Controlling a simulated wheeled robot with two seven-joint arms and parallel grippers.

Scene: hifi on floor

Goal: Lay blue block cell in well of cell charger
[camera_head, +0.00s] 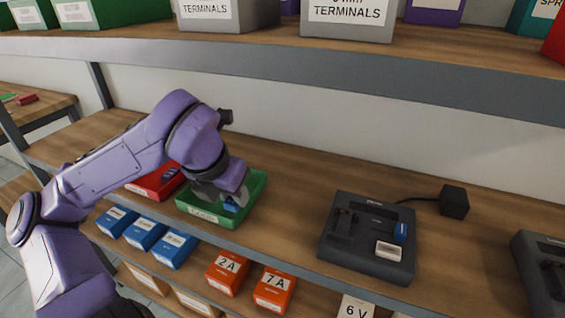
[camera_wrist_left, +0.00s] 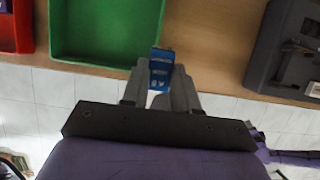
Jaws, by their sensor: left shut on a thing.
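My left gripper (camera_head: 232,198) is shut on a blue block cell (camera_wrist_left: 161,70). It holds the cell over the front right part of a green tray (camera_head: 258,206); whether the cell touches the tray is unclear. In the wrist view the cell stands between the fingertips (camera_wrist_left: 160,88) with white lettering facing the camera. The dark grey cell charger (camera_head: 338,265) sits on the shelf to the right, apart from the gripper, and shows partly in the wrist view (camera_wrist_left: 262,62). A blue piece (camera_head: 401,232) and a white label or block (camera_head: 388,249) show on its right side. My right gripper is out of view.
A red tray (camera_head: 150,190) stands left of the green one. A black adapter (camera_head: 454,202) is cabled behind the charger, and another dark device (camera_head: 545,270) is at the far right. Blue and orange boxes (camera_head: 274,290) sit below. An upper shelf (camera_head: 300,62) hangs overhead. Bare wood separates tray and charger.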

